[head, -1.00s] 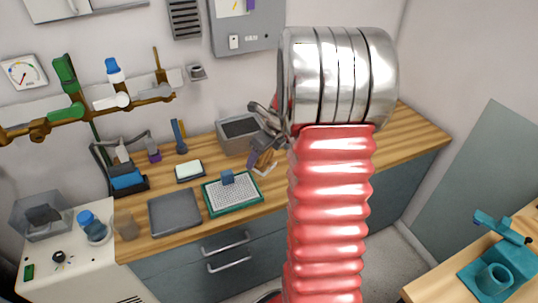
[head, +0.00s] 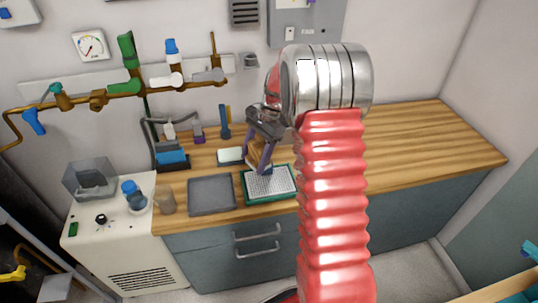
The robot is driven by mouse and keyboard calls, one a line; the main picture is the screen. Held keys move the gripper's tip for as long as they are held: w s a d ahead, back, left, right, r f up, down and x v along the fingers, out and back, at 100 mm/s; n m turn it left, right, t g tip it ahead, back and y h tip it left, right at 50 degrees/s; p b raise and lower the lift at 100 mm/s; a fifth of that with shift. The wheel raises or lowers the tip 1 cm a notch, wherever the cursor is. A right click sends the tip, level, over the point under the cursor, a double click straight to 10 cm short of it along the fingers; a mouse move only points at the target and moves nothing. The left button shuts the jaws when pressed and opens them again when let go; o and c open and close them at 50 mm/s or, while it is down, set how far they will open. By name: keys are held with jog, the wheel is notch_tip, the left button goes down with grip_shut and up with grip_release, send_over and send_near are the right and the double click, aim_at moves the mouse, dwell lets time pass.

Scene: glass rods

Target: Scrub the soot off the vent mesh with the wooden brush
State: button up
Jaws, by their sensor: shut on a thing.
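The vent mesh looks to be the pale perforated panel (head: 274,184) in a green frame, lying on the wooden counter. My gripper (head: 259,164) points down over its back left part. It is shut on a light wooden piece (head: 256,160), which looks like the wooden brush. The fingers hide much of the brush, and I cannot tell whether it touches the mesh. A small blue piece (head: 267,170) shows beside the fingertips at the mesh. I cannot make out soot at this size.
A grey tray (head: 211,195) lies left of the mesh. A white-topped block (head: 230,156) and a blue holder (head: 173,160) stand behind. A beaker (head: 165,200) stands at the counter's left end, beside a white cabinet (head: 108,230). The counter (head: 425,150) is clear on the right.

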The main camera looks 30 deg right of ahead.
jog(key=a+n+g+h, duration=0.3)
jog(key=a+n+h, duration=0.1)
jog(key=a+n, duration=0.9)
jog(key=shift+w+r+n+g+h, duration=0.35)
jog(key=shift+r+n+g, duration=0.1)
jog(key=shift+n, duration=1.15)
